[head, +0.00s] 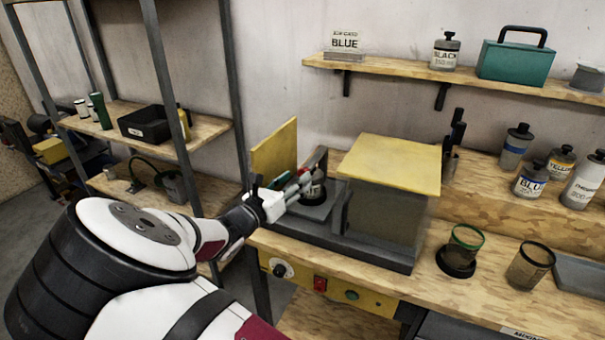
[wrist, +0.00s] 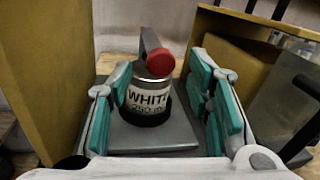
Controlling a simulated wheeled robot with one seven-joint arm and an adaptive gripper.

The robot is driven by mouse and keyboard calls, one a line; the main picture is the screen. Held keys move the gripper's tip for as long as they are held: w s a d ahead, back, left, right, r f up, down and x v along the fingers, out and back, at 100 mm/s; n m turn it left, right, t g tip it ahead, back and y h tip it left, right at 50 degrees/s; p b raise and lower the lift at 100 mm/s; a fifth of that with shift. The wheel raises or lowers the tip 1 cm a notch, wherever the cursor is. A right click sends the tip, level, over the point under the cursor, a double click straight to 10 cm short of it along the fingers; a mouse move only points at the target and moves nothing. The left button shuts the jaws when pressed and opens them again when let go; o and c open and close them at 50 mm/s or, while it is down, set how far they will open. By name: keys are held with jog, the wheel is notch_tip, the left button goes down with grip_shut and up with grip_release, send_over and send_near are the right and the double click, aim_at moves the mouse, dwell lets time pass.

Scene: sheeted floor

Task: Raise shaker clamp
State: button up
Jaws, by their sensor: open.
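The shaker clamp shows in the wrist view as a dark grey arm (wrist: 149,38) with a round red knob (wrist: 160,62). The knob appears over the top of a can (wrist: 146,100) labelled WHITE, which stands upright on the grey shaker plate (wrist: 190,132). My gripper (wrist: 163,82) is open, with teal pads on either side of the can and knob; I see no contact. In the head view my gripper (head: 297,186) reaches into the shaker bay from the left. It partly hides the can (head: 314,190) and clamp there.
A yellow panel (head: 274,152) stands left of the bay and a yellow-topped box (head: 390,165) stands close on the right. A green-rimmed cup (head: 466,238) and several bottles stand farther right on the bench. A wall shelf (head: 400,75) runs above.

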aim_at(314, 160)
jog(key=shift+x, duration=2.2)
